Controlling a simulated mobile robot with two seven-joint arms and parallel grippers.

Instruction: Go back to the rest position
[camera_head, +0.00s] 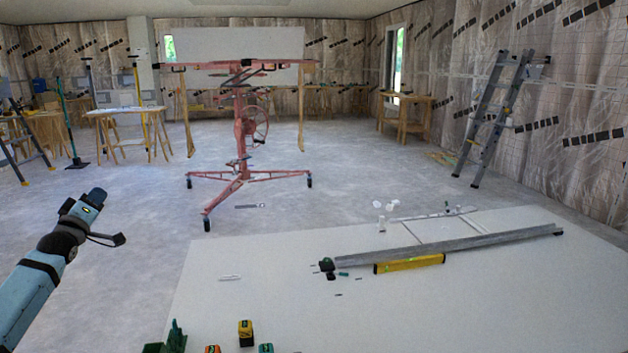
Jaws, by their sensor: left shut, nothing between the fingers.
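My left arm (35,290) comes in from the lower left, blue with black joints. Its gripper (97,195) is raised over the grey floor to the left of the white worktop. It is shut with nothing seen in it, and it is apart from everything around it. A dark bracket-like part sticks out to the right of the wrist. My right gripper is out of the picture. The red panel lift (241,140) stands on its wheeled base farther back, with a large pale panel (240,45) at its top.
The white worktop (230,305) holds a long metal profile (450,244), a yellow level (409,264), a tape measure (246,333) and small tools. A ladder (490,120) leans at the right wall. Sawhorse tables (125,113) stand back left. Floor around the lift is mostly clear.

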